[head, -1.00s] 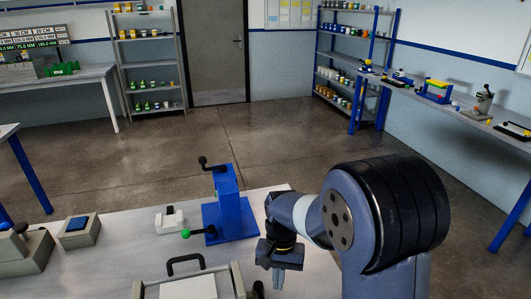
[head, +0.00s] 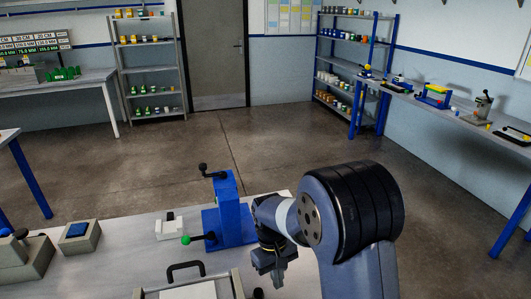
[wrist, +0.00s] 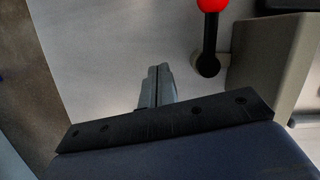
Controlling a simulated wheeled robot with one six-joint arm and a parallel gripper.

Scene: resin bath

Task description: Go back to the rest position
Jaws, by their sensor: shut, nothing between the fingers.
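My gripper (head: 277,277) is shut and empty above the right part of the light grey table (head: 123,257) in the head view. In the wrist view my gripper (wrist: 155,74) shows its two fingers pressed together over the bare table top. A blue stand (head: 229,212) with a black crank and a green-knobbed lever stands just left of my arm. In the wrist view a black lever with a red knob (wrist: 212,5) is to the right of my fingers, apart from them.
A box with a black handle (head: 185,268) is at the table's front. A small white fixture (head: 170,228) and a box with a blue top (head: 80,237) stand left. Shelving racks (head: 147,70) and a side bench (head: 455,110) line the walls. The floor (head: 300,145) between is clear.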

